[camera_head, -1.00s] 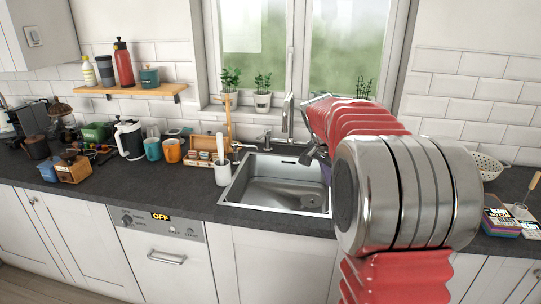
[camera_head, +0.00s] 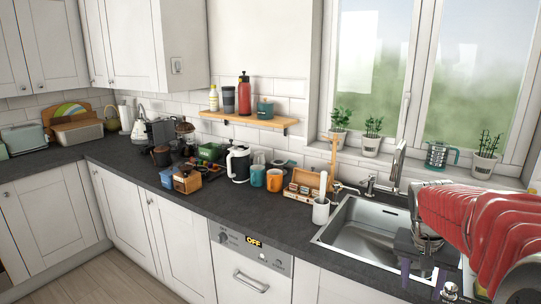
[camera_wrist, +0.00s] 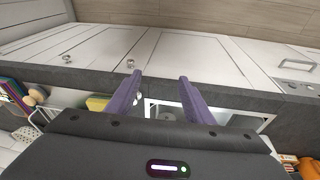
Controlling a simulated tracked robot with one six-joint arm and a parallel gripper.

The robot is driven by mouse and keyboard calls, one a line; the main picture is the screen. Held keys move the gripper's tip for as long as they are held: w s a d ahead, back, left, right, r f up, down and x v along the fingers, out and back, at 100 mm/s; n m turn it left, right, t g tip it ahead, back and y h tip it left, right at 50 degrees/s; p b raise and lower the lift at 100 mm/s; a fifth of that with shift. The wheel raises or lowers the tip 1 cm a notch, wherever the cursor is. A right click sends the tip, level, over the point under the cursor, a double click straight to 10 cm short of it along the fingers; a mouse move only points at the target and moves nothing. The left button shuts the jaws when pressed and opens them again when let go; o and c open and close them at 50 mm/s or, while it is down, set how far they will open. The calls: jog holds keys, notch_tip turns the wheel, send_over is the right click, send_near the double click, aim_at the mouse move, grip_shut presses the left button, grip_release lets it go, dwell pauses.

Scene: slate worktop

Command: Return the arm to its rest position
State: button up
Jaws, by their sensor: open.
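My red, ribbed arm (camera_head: 475,220) reaches in from the right edge of the head view. My gripper (camera_head: 422,278) hangs over the right front part of the sink (camera_head: 338,240), with its purple fingers pointing down. In the wrist view the fingers of my gripper (camera_wrist: 160,88) are spread apart with nothing between them. The worktop edge and white cabinet fronts (camera_wrist: 190,55) show beyond the fingertips.
The tap (camera_head: 398,165) rises behind the sink near my arm. A white utensil pot (camera_head: 321,210), a wooden box (camera_head: 303,188) and an orange mug (camera_head: 274,180) stand left of the sink. Potted plants line the sill. The floor (camera_head: 140,280) in front is clear.

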jog(key=s+a+r+n+t+y, duration=0.2)
jog(key=s+a+n, duration=0.5)
jog(key=s+a, duration=1)
jog(key=shift+s+a+r+n+t, duration=0.25)
jog(key=shift+a+r+n+t, duration=0.2)
jog(key=shift+a+t, duration=1.2)
